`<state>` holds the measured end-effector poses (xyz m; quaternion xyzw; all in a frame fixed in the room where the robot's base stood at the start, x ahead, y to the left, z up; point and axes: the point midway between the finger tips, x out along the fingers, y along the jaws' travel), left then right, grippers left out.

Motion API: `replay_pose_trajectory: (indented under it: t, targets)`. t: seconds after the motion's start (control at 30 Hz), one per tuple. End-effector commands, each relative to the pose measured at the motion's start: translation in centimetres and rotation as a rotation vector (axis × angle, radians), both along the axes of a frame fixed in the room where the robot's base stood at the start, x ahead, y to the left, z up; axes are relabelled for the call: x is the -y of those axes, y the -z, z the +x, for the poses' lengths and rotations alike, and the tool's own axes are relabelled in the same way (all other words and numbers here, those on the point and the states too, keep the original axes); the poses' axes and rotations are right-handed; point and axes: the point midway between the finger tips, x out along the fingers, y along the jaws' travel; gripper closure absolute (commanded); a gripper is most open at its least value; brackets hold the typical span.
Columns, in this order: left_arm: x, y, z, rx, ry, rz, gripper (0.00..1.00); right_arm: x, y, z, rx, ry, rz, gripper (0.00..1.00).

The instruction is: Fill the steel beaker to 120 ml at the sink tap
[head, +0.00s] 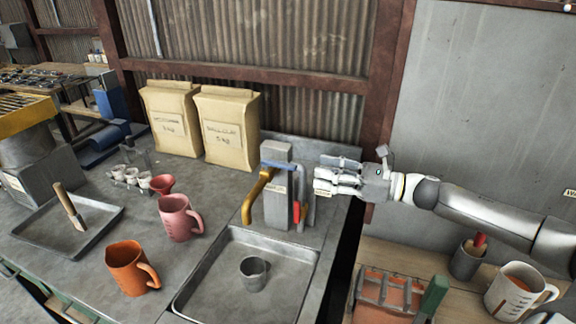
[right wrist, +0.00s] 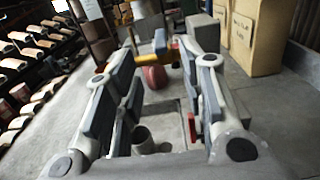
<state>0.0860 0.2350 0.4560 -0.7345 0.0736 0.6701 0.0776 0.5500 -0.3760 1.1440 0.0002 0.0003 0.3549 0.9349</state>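The steel beaker (head: 254,272) stands upright in the grey sink basin (head: 196,290). Its inside looks dark in the head view and I cannot tell whether it holds water. The sink tap (head: 277,190) is a grey block behind the basin, with a yellow curved spout (head: 254,196), a blue lever (head: 279,165) and a red handle (head: 297,211). My right gripper (head: 322,180) is just right of the tap, level with its upper part. In the right wrist view its fingers (right wrist: 157,55) are spread with nothing held, and the beaker (right wrist: 142,141) shows between them. My left gripper is out of view.
A pink jug (head: 177,218) and an orange jug (head: 130,268) stand left of the basin. Two tan paper bags (head: 226,128) stand against the wall. A steel tray (head: 104,222) holds a wooden-handled tool. A lower wooden bench at right holds a mug (head: 512,290).

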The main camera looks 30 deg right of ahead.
Motion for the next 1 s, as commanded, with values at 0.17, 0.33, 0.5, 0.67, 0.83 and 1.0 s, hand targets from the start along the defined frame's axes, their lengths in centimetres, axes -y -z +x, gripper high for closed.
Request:
replay_pose_trajectory:
  t: [0.17, 0.33, 0.5, 0.67, 0.83, 1.0]
  targets:
    - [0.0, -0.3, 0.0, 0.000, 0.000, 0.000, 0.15, -0.8, -0.2, 0.9, 0.004, -0.002, 0.001, 0.62]
    - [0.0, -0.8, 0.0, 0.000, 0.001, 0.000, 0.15, -1.6, -0.4, 1.8, 0.004, -0.001, 0.003, 0.62]
    - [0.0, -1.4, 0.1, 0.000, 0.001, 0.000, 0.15, -2.6, -0.4, 2.9, 0.004, -0.001, 0.003, 0.62]
    - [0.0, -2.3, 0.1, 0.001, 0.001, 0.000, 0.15, -3.6, -0.5, 4.1, 0.004, -0.001, 0.003, 0.62]
    - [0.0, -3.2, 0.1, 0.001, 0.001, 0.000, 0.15, -4.9, -0.5, 5.5, 0.004, -0.003, 0.002, 0.62]
    - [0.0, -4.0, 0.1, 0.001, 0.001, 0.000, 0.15, -6.0, -0.3, 6.7, 0.002, -0.001, 0.002, 0.62]
